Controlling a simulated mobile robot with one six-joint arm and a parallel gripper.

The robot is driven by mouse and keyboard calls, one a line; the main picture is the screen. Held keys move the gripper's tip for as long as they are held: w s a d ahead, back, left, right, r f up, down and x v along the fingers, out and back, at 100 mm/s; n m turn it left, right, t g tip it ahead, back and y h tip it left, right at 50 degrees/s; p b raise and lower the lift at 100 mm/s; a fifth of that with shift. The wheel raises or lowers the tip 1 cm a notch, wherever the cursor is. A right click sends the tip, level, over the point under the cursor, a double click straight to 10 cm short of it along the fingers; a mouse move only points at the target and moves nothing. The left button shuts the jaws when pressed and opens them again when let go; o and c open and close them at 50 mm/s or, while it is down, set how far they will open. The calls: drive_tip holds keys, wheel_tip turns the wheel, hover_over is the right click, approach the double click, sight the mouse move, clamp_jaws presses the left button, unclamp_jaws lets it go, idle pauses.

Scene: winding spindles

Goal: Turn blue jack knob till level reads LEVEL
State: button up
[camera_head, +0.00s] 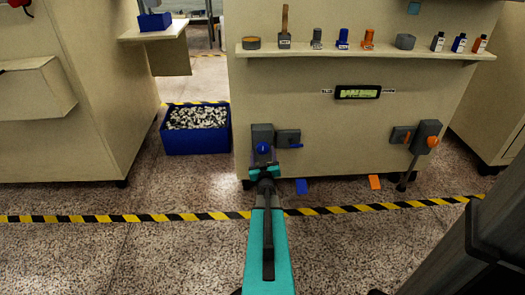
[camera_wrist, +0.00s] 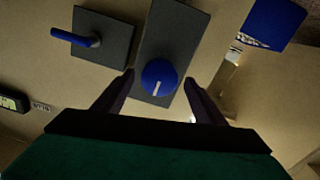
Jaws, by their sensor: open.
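The round blue jack knob (camera_head: 263,149) is on a dark grey housing (camera_head: 262,132) low on the left of the cabinet front. In the wrist view the knob (camera_wrist: 158,74) has a pale pointer line. My gripper (camera_head: 264,167) is open in front of it; in the wrist view its fingertips (camera_wrist: 158,78) lie on either side of the knob with small gaps. I cannot tell whether they reach past its face. The level (camera_head: 358,92) is a dark-framed greenish window higher on the panel, its reading too small to make out. It shows partly in the wrist view (camera_wrist: 12,102).
A blue-handled lever (camera_head: 296,146) on a grey plate sits just right of the knob. An orange knob (camera_head: 433,141) and lever are at the right. A shelf (camera_head: 360,54) holds several small items. A blue bin (camera_head: 195,143) of parts stands left on the floor.

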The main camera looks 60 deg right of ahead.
sight(263, 151)
drive_tip(key=shift+x, duration=1.55)
drive_tip(key=c, duration=1)
